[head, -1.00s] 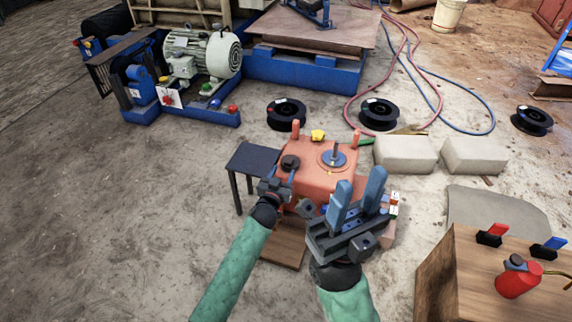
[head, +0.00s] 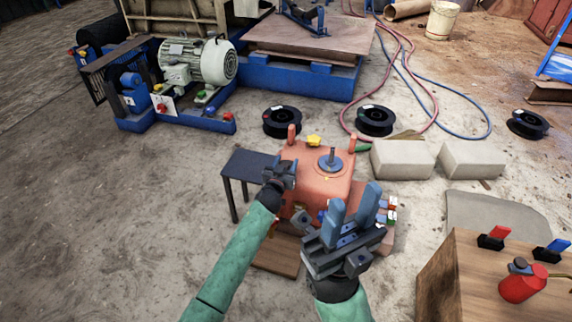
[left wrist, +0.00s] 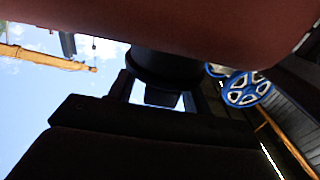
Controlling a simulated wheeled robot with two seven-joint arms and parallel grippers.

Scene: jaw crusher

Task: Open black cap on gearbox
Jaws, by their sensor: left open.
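The orange-red gearbox (head: 322,187) stands in the middle of the head view. It fills the top of the left wrist view (left wrist: 200,22). The black cap (left wrist: 165,68) shows in the left wrist view against the gearbox. In the head view my left gripper hides it. My left gripper (head: 280,170) is at the gearbox's left top corner. Its open fingers (left wrist: 160,97) lie on either side of the cap; whether they touch it I cannot tell. My right gripper (head: 354,206) is open and empty, its blue fingers pointing up in front of the gearbox.
A yellow cap (head: 314,141) and a round blue fitting with a rod (head: 331,162) are on the gearbox top. A small dark table (head: 248,164) stands left of it. A wooden box (head: 455,275) with a red oil can (head: 520,284) is at right. Floor at left is clear.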

